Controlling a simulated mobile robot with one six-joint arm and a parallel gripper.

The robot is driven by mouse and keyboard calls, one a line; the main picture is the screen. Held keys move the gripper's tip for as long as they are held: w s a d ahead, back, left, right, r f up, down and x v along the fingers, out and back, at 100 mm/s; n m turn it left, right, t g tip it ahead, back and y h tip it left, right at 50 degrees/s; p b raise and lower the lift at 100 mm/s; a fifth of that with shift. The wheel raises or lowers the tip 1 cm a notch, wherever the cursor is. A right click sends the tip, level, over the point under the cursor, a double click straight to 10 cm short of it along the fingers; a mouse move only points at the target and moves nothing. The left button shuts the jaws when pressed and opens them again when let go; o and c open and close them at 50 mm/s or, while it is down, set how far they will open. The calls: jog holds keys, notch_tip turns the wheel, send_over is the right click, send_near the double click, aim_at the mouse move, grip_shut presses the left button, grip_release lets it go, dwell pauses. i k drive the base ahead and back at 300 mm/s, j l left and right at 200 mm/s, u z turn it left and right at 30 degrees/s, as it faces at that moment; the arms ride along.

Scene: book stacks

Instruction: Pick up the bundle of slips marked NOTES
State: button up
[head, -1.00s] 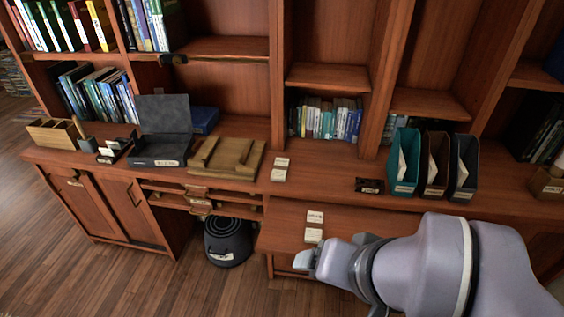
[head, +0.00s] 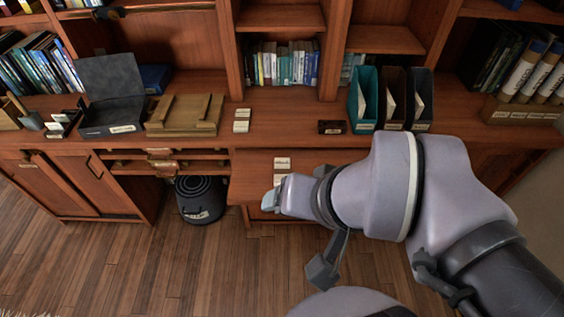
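Two small white bundles of slips lie on the pulled-out board below the desk top. The far bundle (head: 282,163) shows whole, with dark print on its face. The near bundle (head: 280,179) is partly hidden by my gripper. Two more white bundles lie on the desk top, a far one (head: 242,113) and a near one (head: 240,126). The print is too small for me to tell which is marked NOTES. My gripper (head: 269,200) is over the front part of the board, just nearer than the near bundle. Its fingers are small and turned away, so their opening is unclear.
Teal and dark file holders (head: 363,100) and a small dark box (head: 332,127) stand right of the bundles. A wooden tray (head: 186,116) and an open dark box (head: 110,100) stand left. A black bin (head: 201,200) is on the floor left of the board.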

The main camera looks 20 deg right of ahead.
aim_at(242, 115)
jog(key=i+j, duration=0.2)
jog(key=i+j+z, duration=0.15)
jog(key=j, duration=0.3)
jog(key=i+j, duration=0.25)
jog(key=i+j+z, duration=0.15)
jog(key=j, duration=0.25)
jog(key=i+j, duration=0.2)
jog(key=j, duration=0.15)
jog(key=i+j+z, duration=0.15)
jog(key=j, duration=0.25)
jog(key=i+j+z, duration=0.1)
jog(key=i, duration=0.35)
jog(key=i+j+z, duration=0.1)
jog(key=i, duration=0.3)
jog(key=j, duration=0.15)
